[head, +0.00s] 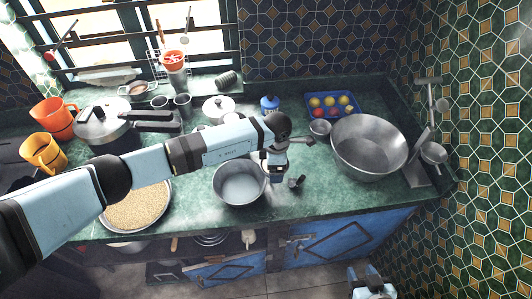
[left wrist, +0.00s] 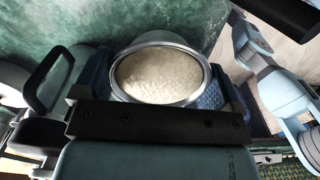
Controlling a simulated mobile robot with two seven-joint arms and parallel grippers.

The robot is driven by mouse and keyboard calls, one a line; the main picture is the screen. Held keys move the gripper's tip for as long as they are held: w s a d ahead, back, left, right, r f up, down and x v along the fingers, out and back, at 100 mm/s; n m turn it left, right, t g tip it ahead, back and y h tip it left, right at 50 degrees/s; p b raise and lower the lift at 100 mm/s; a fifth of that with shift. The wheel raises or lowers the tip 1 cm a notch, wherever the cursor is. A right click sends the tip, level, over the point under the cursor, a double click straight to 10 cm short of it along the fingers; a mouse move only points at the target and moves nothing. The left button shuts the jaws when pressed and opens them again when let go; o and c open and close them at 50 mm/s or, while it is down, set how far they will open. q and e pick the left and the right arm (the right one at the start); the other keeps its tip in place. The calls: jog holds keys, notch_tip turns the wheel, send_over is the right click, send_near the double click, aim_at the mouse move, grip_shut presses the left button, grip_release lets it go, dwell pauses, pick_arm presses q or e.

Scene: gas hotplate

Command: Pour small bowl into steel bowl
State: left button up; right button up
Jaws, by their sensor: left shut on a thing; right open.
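The large steel bowl (head: 352,160) stands on the green counter at the right. The small bowl (head: 320,127) shows just left of its rim in the head view. In the left wrist view the small bowl (left wrist: 203,92) is full of pale grains and looks upright, between the fingers of my left gripper (left wrist: 158,92). In the head view my left gripper (head: 305,140) is partly hidden by its own arm, shut on the small bowl. My right gripper (head: 373,284) is open and empty, low in front of the counter.
A blue tray (head: 308,108) with several colourful round items stands behind the small bowl. A metal pot (head: 239,184) and a wide pan of grain (head: 138,208) stand left. Utensils hang on the right wall. The counter in front of the steel bowl is clear.

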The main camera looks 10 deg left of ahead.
aim_at(264, 170)
pick_arm(q)
jog(key=shift+f, duration=0.15)
jog(key=shift+s+a+f+h, duration=0.15)
jog(key=shift+a+h, duration=0.25)
jog(key=shift+h, duration=0.1)
jog(key=shift+s+a+f+h, duration=0.15)
jog(key=shift+a+h, duration=0.25)
jog(key=shift+h, duration=0.1)
jog(key=a+h, duration=0.1)
jog(key=h, duration=0.1)
jog(key=shift+s+a+f+t+h, duration=0.2)
jog(key=shift+a+f+t+h, duration=0.1)
jog(key=shift+a+f+t, duration=0.1)
jog(key=shift+a+h, duration=0.2)
jog(key=shift+h, duration=0.3)
jog(key=shift+w+f+b, duration=0.1)
jog(key=shift+f+b, duration=0.1)
jog(key=shift+b, duration=0.4)
jog(key=shift+a+r+t+h+b, duration=0.2)
jog(key=shift+a+t+h+b, duration=0.25)
jog(key=shift+h+b, duration=0.55)
jog(key=shift+r+b, duration=0.1)
jog(key=shift+b, duration=0.2)
